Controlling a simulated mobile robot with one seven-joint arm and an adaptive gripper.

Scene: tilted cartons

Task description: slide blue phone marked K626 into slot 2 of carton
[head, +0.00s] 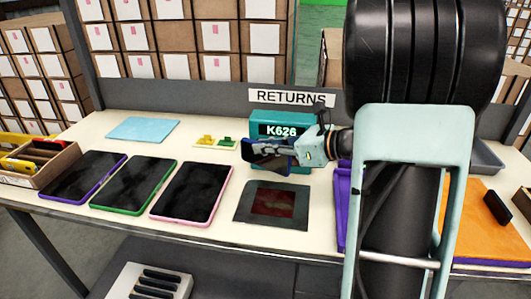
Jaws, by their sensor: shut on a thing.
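An open brown carton (62,167) is at the far left of the table, well apart from my gripper. It holds red and yellow items. Its slot numbers cannot be made out.
Phones with purple (84,177), green (134,184) and pink (192,192) edges lie left of centre. A dark mat (247,208) lies in front of my gripper. A purple tray (342,205) and an orange mat (463,235) are right. My arm hides the table between them.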

